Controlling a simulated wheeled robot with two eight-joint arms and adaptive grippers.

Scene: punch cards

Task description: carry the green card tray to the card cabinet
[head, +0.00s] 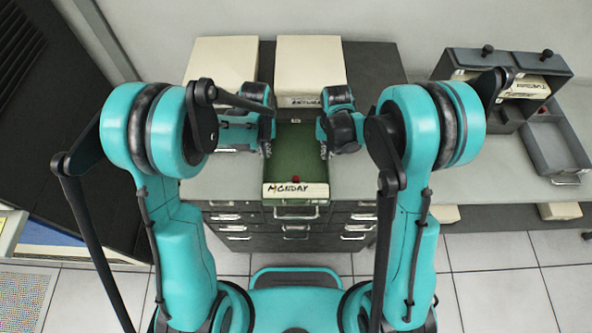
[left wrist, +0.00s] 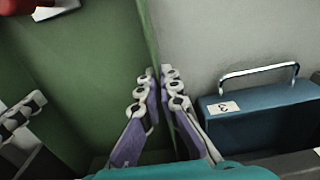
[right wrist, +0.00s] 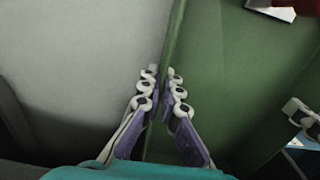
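The green card tray (head: 285,170) is long, with a cream MONDAY label and a metal handle at its near end and a small red piece inside. It is over the middle of the grey worktop; whether it touches the top is unclear. My left gripper (head: 267,142) is shut on its left wall, one finger on each side; the fingers show in the left wrist view (left wrist: 159,75). My right gripper (head: 324,145) is shut on its right wall, also seen in the right wrist view (right wrist: 161,75). A grey cabinet (head: 265,235) with several handled drawers stands below the near edge.
Cream boxes (head: 311,62) stand behind the tray. At the right are a dark card box (head: 510,62) with black knobs and an empty grey tray (head: 550,140). A blue box (left wrist: 265,112) with a handle is near my left gripper. The worktop (head: 450,175) right of the tray is clear.

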